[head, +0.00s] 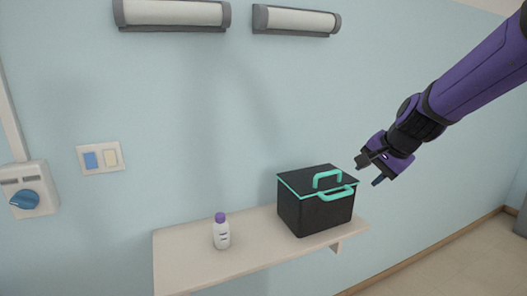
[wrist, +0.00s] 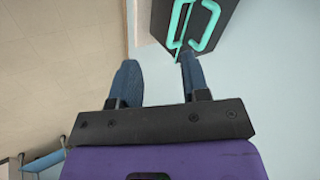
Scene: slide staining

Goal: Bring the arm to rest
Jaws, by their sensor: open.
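My purple arm reaches in from the upper right in the head view. My gripper (head: 369,171) is to the right of a black box with teal handles and stands apart from it in that view. In the wrist view my gripper (wrist: 158,78) shows two blue fingers spread apart, with nothing between them.
The black box (head: 300,213) sits on a wall shelf (head: 180,257), and it also shows in the wrist view (wrist: 165,15). A white bottle with a purple cap (head: 221,232) stands on the shelf to its left. Switches (head: 101,158) and a blue dial (head: 25,199) are on the left wall.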

